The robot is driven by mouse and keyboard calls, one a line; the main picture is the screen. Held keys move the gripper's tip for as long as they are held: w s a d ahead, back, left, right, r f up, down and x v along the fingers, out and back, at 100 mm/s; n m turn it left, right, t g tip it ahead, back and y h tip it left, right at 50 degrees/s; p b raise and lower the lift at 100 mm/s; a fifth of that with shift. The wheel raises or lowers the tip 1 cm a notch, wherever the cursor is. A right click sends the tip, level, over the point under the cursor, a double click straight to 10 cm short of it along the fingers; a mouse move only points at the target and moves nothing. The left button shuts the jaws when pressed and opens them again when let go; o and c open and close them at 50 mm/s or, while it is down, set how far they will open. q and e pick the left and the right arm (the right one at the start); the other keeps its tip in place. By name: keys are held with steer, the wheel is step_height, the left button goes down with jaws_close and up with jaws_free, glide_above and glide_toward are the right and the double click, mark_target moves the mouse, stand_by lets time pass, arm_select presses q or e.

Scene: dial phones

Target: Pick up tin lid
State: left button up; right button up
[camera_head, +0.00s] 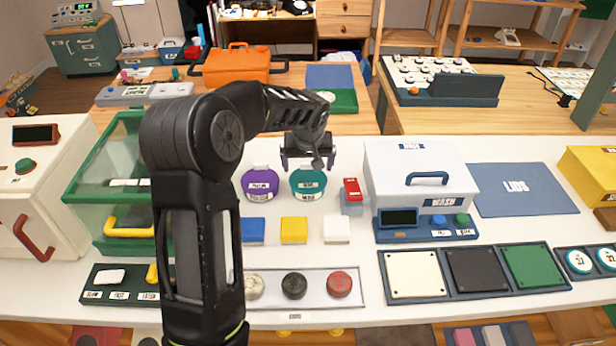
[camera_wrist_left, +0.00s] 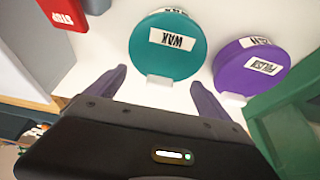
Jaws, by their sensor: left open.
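A round teal tin (camera_head: 298,178) stands on the white counter with a teal lid (camera_wrist_left: 165,62) labelled WAX, which has a small pale tab on its near edge. A purple tin (camera_head: 261,177) stands just left of it, with its purple lid (camera_wrist_left: 240,81) in the wrist view. My left gripper (camera_head: 308,164) is open and empty over the far side of the teal tin. In the wrist view its fingers (camera_wrist_left: 160,88) spread on either side of the tab, apart from the lid. My right gripper is not in view.
A red and blue block (camera_head: 352,190) stands right of the teal tin. Blue, yellow and white blocks (camera_head: 294,229) sit in front. A white box (camera_head: 420,165) is to the right and a green glass case (camera_head: 100,200) to the left. A blue LIDS mat (camera_head: 540,200) lies bare.

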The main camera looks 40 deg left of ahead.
arm_select(q)
steer(key=shift+c, duration=0.3)
jaws_close()
stand_by(1.1)
